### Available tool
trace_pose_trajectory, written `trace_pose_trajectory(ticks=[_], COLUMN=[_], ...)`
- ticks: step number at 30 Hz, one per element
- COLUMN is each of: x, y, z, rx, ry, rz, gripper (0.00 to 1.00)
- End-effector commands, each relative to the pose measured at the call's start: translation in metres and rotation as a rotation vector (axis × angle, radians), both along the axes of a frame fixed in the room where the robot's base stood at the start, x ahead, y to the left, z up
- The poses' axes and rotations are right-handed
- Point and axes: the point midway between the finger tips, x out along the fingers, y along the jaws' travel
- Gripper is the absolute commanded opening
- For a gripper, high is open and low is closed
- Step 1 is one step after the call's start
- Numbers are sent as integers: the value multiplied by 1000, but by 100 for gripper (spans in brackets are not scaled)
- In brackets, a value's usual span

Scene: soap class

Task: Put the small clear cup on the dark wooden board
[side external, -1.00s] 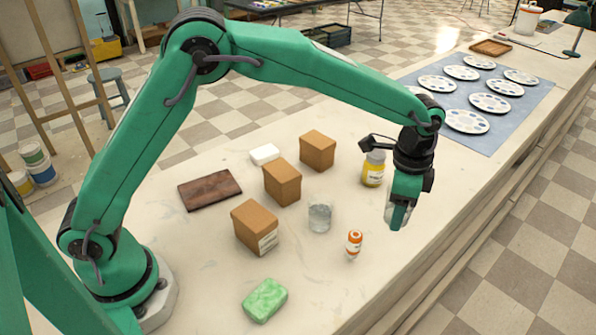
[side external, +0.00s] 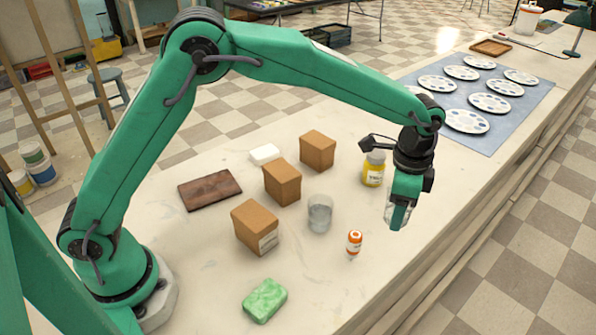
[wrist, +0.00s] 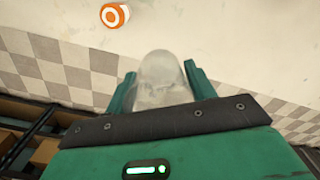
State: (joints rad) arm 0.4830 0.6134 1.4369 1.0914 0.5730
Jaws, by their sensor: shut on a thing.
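My gripper (side external: 402,211) is at the right side of the counter, pointing down, with its fingers shut on the small clear cup (side external: 391,211). In the wrist view the cup (wrist: 160,75) sits between the two green fingers, and its lower part is hidden by the gripper body. I cannot tell whether the cup touches the counter. The dark wooden board (side external: 209,189) lies flat and bare on the left of the counter, far from my gripper.
A larger clear glass (side external: 320,213), an orange-capped bottle (side external: 354,244) and a yellow-labelled jar (side external: 374,169) stand near my gripper. Several brown boxes (side external: 282,183) stand between it and the board. A white soap (side external: 265,154) and a green soap (side external: 265,301) lie farther left.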

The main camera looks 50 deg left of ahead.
Motion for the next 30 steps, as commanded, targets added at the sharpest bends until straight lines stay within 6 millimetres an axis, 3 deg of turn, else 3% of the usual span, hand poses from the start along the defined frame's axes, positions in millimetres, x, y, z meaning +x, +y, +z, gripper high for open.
trace_pose_trajectory(ticks=[5, 11, 20, 30], x=[0, -1, -22, -75], y=[10, 45, 135, 232], z=[2, 8, 19, 24], rx=[-1, 0, 0, 0], ry=[0, -1, -1, -1], rz=[23, 107, 338, 632], gripper=[32, 32, 32, 32])
